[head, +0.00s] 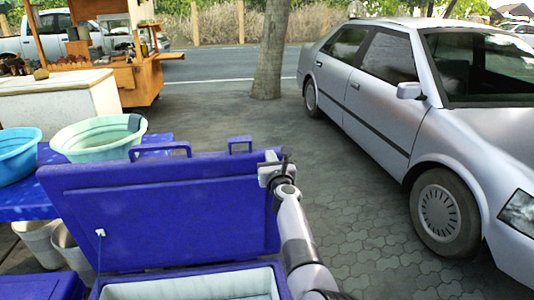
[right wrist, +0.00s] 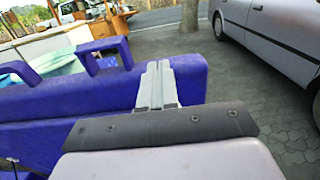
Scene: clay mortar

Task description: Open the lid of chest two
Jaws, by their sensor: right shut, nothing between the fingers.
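A blue chest (head: 190,283) with a pale inner liner stands at the bottom of the head view, and its lid (head: 165,212) is raised, leaning back a little. The lid's edge also shows in the right wrist view (right wrist: 60,117). My right gripper (head: 271,158) is at the lid's upper right corner, and its closed fingers show in the right wrist view (right wrist: 157,84) against or just in front of the lid. It is shut and empty. Whether the fingers touch the lid is hard to tell. My left gripper is not in view.
A blue table (head: 30,205) at the left bears a green basin (head: 95,142) and a blue basin (head: 15,160). White buckets (head: 40,243) stand below it. A silver car (head: 400,100) is parked at the right. The paving between car and chest is clear.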

